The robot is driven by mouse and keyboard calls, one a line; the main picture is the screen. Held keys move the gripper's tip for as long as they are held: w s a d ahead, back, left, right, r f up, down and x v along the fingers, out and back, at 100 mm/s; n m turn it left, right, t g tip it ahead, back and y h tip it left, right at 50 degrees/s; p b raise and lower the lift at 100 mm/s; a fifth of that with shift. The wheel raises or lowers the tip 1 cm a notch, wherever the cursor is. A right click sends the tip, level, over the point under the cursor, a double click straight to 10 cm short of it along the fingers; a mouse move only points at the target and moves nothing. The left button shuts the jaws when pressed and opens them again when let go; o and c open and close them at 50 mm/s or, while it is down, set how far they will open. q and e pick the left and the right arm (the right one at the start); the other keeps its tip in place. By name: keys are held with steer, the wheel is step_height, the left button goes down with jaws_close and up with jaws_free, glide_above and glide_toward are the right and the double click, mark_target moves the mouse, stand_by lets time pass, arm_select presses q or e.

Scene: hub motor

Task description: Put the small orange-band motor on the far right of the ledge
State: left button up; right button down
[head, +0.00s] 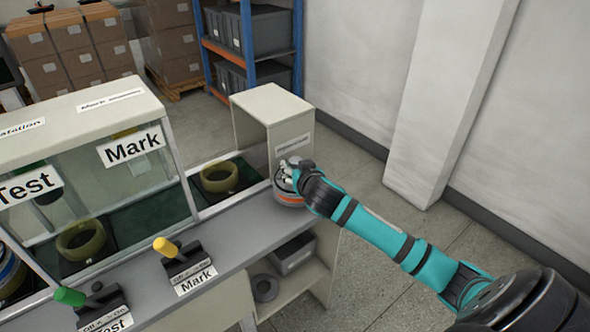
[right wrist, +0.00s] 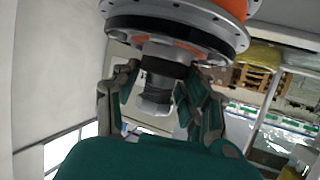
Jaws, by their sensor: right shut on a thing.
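The small orange-band motor (head: 288,196) is at the far right end of the grey ledge (head: 228,228) in the head view. It is a round grey disc with an orange band around its side. My right gripper (head: 293,172) is shut on it from above and partly covers its top. In the right wrist view the motor (right wrist: 185,42) shows its flange and dark shaft, with the shaft between the fingers. I cannot tell whether the motor touches the ledge or hangs just over it. My left gripper is not in view.
A cream cabinet (head: 272,112) stands right behind the motor. The Mark stand (head: 186,261) and Test stand (head: 98,305) are farther left on the ledge. Ring-shaped parts (head: 220,177) sit in green-floored bays behind. A grey bin (head: 291,255) is on the shelf below.

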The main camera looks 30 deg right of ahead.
steer(key=shift+f, duration=1.15)
steer(key=c, duration=1.1)
jaws_free()
steer(key=shift+f, duration=0.3)
steer(key=o, duration=0.4)
steer(key=shift+s+a+r, duration=0.1)
steer(key=v, duration=1.2)
steer(key=shift+s, duration=0.1)
